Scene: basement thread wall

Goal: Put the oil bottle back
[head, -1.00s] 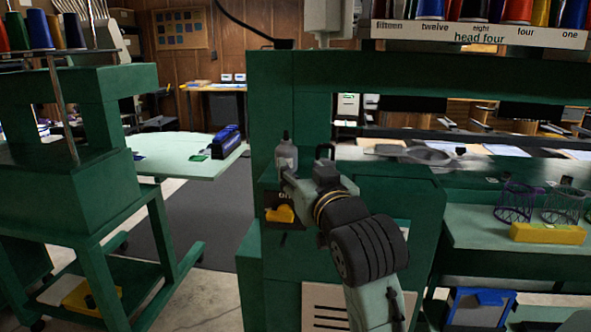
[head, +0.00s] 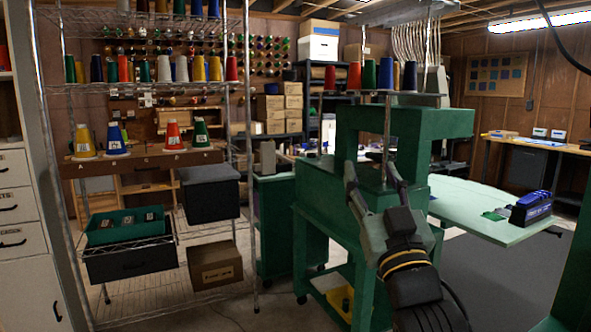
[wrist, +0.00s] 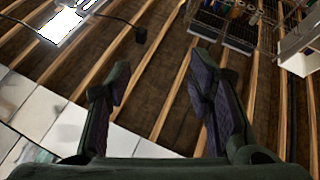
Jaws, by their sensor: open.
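My gripper (head: 371,168) points upward in the head view, in front of the green machine stand (head: 345,195). Its two fingers are spread with nothing between them. I cannot make out the oil bottle for certain in either view. A small grey shape (head: 267,158) stands on a green cabinet left of the stand, too small to identify.
A wire rack (head: 160,245) with thread cones, a dark bin (head: 130,262) and boxes stands at the left. A pale green table (head: 480,208) with a blue item (head: 531,207) is at the right. Floor between rack and stand is partly clear.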

